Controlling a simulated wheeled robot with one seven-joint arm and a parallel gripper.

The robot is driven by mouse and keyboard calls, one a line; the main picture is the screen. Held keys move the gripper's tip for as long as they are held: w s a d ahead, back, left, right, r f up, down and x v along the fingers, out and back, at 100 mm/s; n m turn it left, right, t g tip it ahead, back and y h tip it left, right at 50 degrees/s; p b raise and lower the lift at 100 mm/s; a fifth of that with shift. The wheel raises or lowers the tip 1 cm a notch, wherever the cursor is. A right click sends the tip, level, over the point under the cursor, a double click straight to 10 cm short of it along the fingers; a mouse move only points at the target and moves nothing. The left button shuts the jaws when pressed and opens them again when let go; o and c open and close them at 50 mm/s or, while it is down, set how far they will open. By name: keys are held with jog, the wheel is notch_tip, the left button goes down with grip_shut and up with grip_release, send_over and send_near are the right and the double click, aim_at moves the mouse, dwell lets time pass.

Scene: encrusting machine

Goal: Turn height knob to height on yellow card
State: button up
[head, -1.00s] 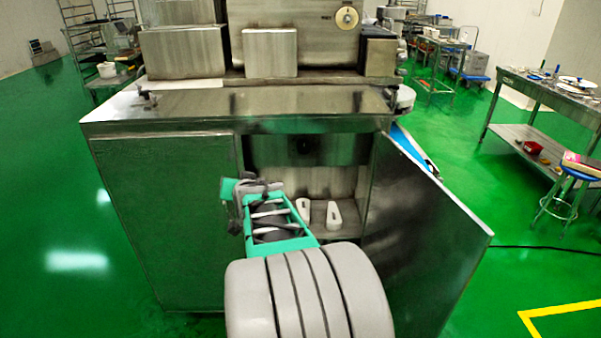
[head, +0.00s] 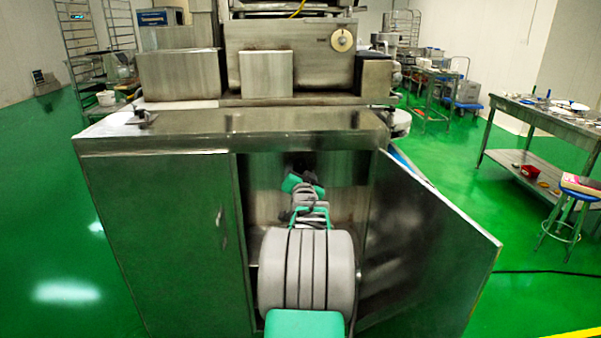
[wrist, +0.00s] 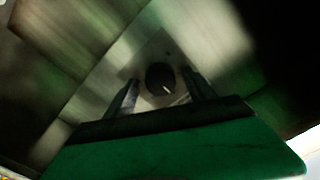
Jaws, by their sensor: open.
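A round black knob with a light pointer mark (wrist: 160,77) sits on a pale plate in the wrist view. My gripper (wrist: 160,80) is open, with one dark finger to each side of the knob in the picture. I cannot tell whether the fingers touch it. In the head view my gripper (head: 303,180) is inside the open cabinet under the machine and hides the knob. A pale round dial (head: 342,40) is on the front of the upper machine. I see no yellow card in these frames.
The cabinet door (head: 430,245) stands open on the right. The closed left panel (head: 165,240) and the cabinet's top edge (head: 230,140) frame the opening tightly around my arm. A side table (head: 545,108) and a blue stool (head: 580,188) stand farther right.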

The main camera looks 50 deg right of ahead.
jog(key=shift+c, duration=0.4)
jog(key=c, duration=1.3)
